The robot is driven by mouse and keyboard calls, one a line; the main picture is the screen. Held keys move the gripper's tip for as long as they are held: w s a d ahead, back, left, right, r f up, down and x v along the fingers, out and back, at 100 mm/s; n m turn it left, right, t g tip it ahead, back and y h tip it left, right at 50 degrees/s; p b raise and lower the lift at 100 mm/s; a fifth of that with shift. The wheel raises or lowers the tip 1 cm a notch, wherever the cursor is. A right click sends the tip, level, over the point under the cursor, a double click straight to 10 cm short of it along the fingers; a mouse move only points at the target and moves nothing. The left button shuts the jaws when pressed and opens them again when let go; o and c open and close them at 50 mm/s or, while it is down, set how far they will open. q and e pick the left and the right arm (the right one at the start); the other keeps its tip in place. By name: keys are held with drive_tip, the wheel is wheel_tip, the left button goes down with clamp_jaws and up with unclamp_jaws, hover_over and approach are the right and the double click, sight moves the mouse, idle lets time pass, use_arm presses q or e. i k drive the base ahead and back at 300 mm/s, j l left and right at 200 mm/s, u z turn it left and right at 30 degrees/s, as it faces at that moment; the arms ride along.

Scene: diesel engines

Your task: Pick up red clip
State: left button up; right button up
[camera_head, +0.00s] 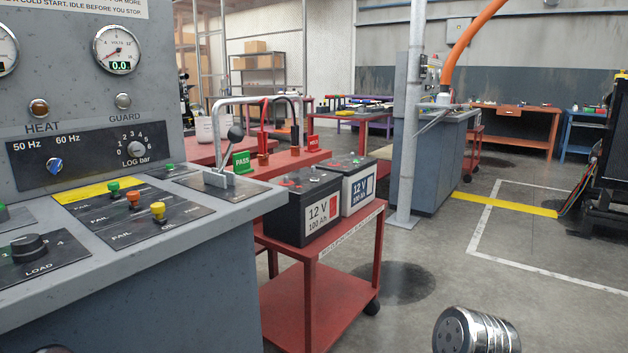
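A slim red upright piece (263,128), which looks like the red clip, stands on the red bench top behind the batteries. A similar dark piece (295,132) stands to its right, and a dark cable curves above the two. The red piece is small in the view, and I cannot make out its jaws. Neither of my grippers shows in the head view.
A grey control console (190,215) fills the left. A red cart (318,262) carries two 12 V batteries (312,208) in front of the red bench. A silver cylindrical part (476,332) shows at the bottom right. Open floor (500,280) lies to the right.

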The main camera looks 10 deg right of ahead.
sight(263, 160)
drive_tip(key=i+l, duration=0.2)
drive_tip(key=l, duration=0.15)
drive_tip(key=i+l, duration=0.2)
drive_tip(key=l, duration=0.15)
drive_tip(key=i+l, duration=0.2)
drive_tip(key=l, duration=0.15)
drive_tip(key=i+l, duration=0.15)
drive_tip(key=l, duration=0.2)
